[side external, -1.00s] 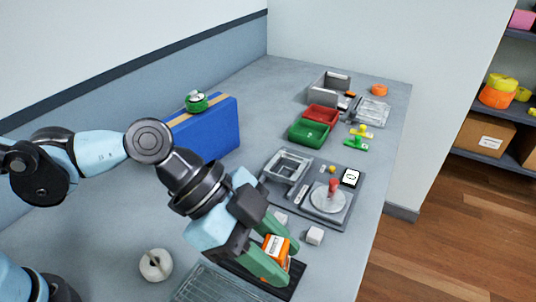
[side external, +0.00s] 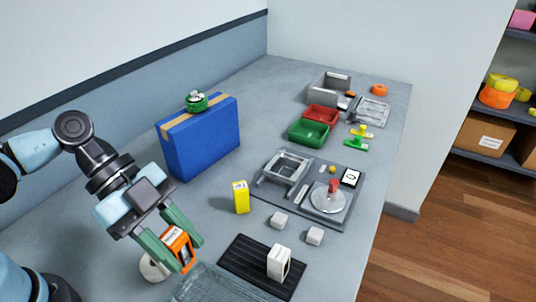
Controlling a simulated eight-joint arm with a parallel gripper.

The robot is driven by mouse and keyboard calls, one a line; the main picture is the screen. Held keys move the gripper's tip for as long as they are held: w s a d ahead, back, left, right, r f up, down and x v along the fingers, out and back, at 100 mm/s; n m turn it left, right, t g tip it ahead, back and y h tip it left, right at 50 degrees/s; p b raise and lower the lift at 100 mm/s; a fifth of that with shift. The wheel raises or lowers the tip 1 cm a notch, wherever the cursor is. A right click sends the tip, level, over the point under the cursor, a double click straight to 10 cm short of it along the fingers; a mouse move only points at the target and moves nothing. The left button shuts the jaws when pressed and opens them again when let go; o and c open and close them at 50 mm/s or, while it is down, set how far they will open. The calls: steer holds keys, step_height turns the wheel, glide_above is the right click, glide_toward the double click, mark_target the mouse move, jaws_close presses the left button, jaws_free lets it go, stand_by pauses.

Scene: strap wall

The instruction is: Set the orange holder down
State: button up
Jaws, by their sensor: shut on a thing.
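My gripper (side external: 176,250) has green fingers and is shut on the orange holder (side external: 181,240), an orange block with a white label. It holds the holder, tilted, at the lower left of the side external view, in front of the round white object (side external: 154,267) and at the left end of the clear wire-like tray (side external: 215,285). The fingers cover part of the holder. I cannot tell whether the holder touches the surface or the tray.
A black ribbed mat (side external: 247,255) bears a white block (side external: 279,262). A grey fixture board (side external: 347,209) is to the right.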

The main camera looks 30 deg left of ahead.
steer(key=w+a+f, duration=0.1)
steer(key=w, duration=0.1)
steer(key=w+a+f, duration=0.2)
steer(key=w, duration=0.1)
steer(key=w+a+f, duration=0.2)
steer(key=w, duration=0.1)
steer(key=shift+f, duration=2.3)
steer(key=o, duration=1.1)
steer(key=shift+r, duration=0.1)
